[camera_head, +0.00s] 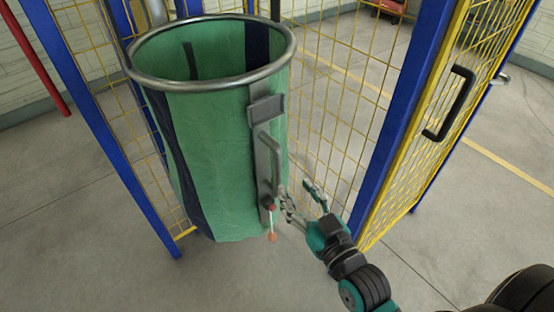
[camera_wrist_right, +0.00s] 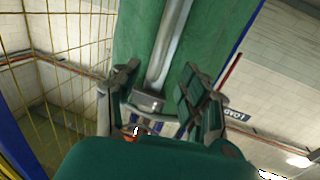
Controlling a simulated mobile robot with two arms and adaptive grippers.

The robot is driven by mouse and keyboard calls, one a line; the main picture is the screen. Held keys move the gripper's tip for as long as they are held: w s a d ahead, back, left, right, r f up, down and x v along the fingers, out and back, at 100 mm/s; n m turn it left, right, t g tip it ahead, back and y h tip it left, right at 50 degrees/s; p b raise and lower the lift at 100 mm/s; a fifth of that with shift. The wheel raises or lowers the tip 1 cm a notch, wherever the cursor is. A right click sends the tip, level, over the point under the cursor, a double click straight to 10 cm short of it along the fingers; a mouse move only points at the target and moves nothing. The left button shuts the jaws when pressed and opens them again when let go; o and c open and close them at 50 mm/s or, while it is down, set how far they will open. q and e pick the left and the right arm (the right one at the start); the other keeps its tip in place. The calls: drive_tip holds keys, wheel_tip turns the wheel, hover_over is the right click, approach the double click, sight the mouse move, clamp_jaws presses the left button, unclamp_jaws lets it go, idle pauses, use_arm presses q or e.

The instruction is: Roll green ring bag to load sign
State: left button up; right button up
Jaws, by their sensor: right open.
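The green ring bag (camera_head: 215,160), green with dark blue panels and an open metal ring at its top, hangs upright inside a blue and yellow mesh frame. A grey metal handle (camera_head: 270,160) runs down its near right side, with a red knob and an orange tip at the lower end. My right gripper (camera_head: 299,190) is open beside the lower handle. In the right wrist view its spread fingers (camera_wrist_right: 158,92) stand either side of the handle's end, and I cannot tell if they touch it. My left gripper is not in view.
Mesh panels flank the bag. Grey floor (camera_head: 330,290) is clear in front. A red pole (camera_head: 35,55) stands at the left.

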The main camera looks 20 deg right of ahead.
sight(280, 167)
drive_tip(key=w, duration=0.2)
drive_tip(key=w+p, duration=0.1)
drive_tip(key=w, duration=0.2)
drive_tip(key=w+a, duration=0.1)
drive_tip(key=w, duration=0.2)
drive_tip(key=shift+w+a+p, duration=0.1)
drive_tip(key=shift+p, duration=0.25)
drive_tip(key=shift+w+a, duration=0.1)
drive_tip(key=shift+w, duration=0.55)
drive_tip(key=shift+c, duration=0.3)
clamp_jaws()
drive_tip(key=shift+w+f, duration=0.15)
